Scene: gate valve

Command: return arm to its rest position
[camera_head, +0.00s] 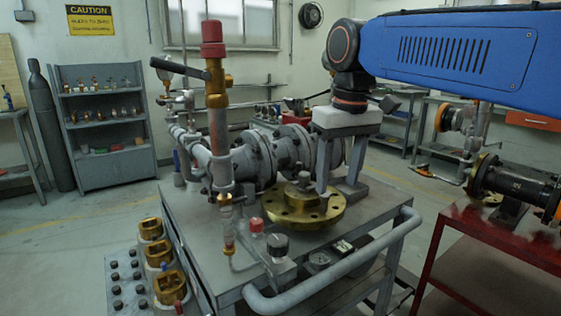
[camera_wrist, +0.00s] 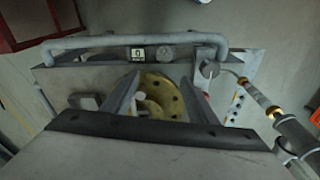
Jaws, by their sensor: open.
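My gripper (camera_head: 338,196) points down over the grey cart, with its two grey fingers spread apart and nothing held between them. My blue arm reaches in from the upper right of the head view. In the wrist view the flange (camera_wrist: 170,98) shows between the fingers of my gripper (camera_wrist: 161,82), partly hidden by the left one. I cannot tell how far the fingertips are above the cart.
The cart (camera_head: 225,265) carries grey flanged piping (camera_head: 255,160) behind the flange, and a vertical pipe with a red cap (camera_head: 212,38) at left. A tubular handle (camera_head: 335,287) runs along its front. A red table (camera_head: 470,250) with a black pipe (camera_head: 520,187) stands at right.

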